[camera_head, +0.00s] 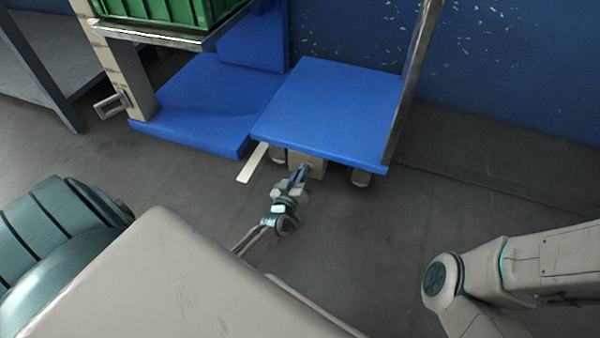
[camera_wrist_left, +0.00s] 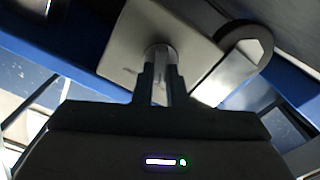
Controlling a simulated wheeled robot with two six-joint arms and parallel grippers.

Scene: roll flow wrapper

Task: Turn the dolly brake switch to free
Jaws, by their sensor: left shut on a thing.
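The blue dolly (camera_head: 330,105) stands on the floor in the upper middle of the head view. A beige switch box (camera_head: 319,168) sits under its near edge; it also shows in the wrist view (camera_wrist_left: 119,62). My left gripper (camera_head: 303,172) reaches in under that edge. In the wrist view its two fingers (camera_wrist_left: 159,82) are shut on a small grey knob (camera_wrist_left: 158,52) on the face of the box, the brake switch. The fingers hide most of the knob, so I cannot tell which way it is set. My right arm shows at the right, but its gripper is out of view.
Dolly wheels (camera_head: 360,177) show on either side of the box. A pale flat strip (camera_head: 252,163) lies to its left. Another blue platform (camera_head: 195,105) and a green crate (camera_head: 165,12) on a metal frame stand at the upper left. The floor at right is clear.

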